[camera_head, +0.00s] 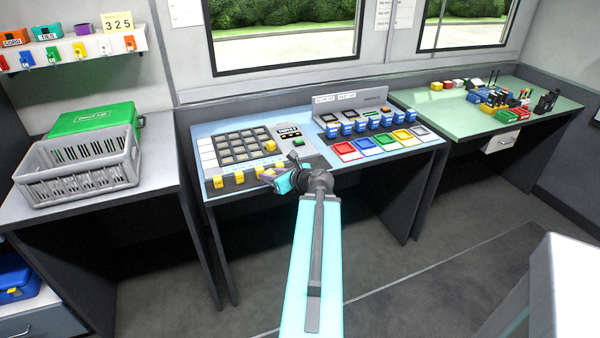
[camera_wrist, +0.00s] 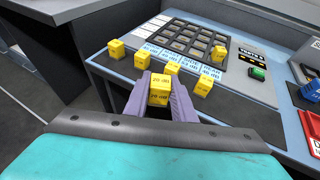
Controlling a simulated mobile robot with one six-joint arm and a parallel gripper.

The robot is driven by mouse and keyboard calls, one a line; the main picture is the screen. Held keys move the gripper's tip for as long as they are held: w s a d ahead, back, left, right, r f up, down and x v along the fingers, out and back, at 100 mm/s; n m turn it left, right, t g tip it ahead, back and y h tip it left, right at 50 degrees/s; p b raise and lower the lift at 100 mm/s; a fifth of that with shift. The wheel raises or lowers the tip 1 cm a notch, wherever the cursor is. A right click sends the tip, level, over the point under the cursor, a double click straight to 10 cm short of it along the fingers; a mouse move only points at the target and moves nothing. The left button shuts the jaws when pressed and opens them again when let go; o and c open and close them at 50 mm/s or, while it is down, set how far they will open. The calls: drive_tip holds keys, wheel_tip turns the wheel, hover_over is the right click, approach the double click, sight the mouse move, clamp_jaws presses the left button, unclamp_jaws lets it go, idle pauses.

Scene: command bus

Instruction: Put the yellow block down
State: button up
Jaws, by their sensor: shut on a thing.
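My gripper (camera_wrist: 161,84) is shut on a yellow block (camera_wrist: 159,91) marked with dark print, between its two purple fingers. In the head view my gripper (camera_head: 270,179) is over the front edge of the blue desk, and the held block is hard to make out there. A black tray with a grid of square cells (camera_head: 242,148) lies behind it. One yellow block (camera_head: 269,146) sits at the tray's right front. More yellow blocks (camera_head: 217,182) stand along the dark front strip; in the wrist view they show at left (camera_wrist: 115,50) and right (camera_wrist: 203,86) of my gripper.
Right of the tray are a panel with a green button (camera_head: 299,142), several coloured trays (camera_head: 346,151) and a row of blue blocks (camera_head: 347,129). A grey crate (camera_head: 78,187) stands on the left desk. Neighbouring yellow blocks stand close around my fingers.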

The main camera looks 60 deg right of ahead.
drive_tip(key=w+a+n+y, duration=0.35)
drive_tip(key=w+a, duration=0.35)
drive_tip(key=a, duration=0.5)
drive_tip(key=w+a+n+y, duration=0.35)
drive_tip(key=w+a, duration=0.45)
drive_tip(key=a, duration=0.5)
drive_tip(key=w+a+r+n+g+y, duration=0.1)
drive_tip(key=a+n+g+y, duration=0.4)
drive_tip(key=a, duration=2.2)
drive_tip(key=shift+w+r+n+y, duration=0.25)
drive_tip(key=shift+w+n+y, duration=0.5)
drive_tip(key=shift+y, duration=0.35)
drive_tip(key=shift+s+a, duration=0.1)
drive_tip(key=shift+s, duration=0.1)
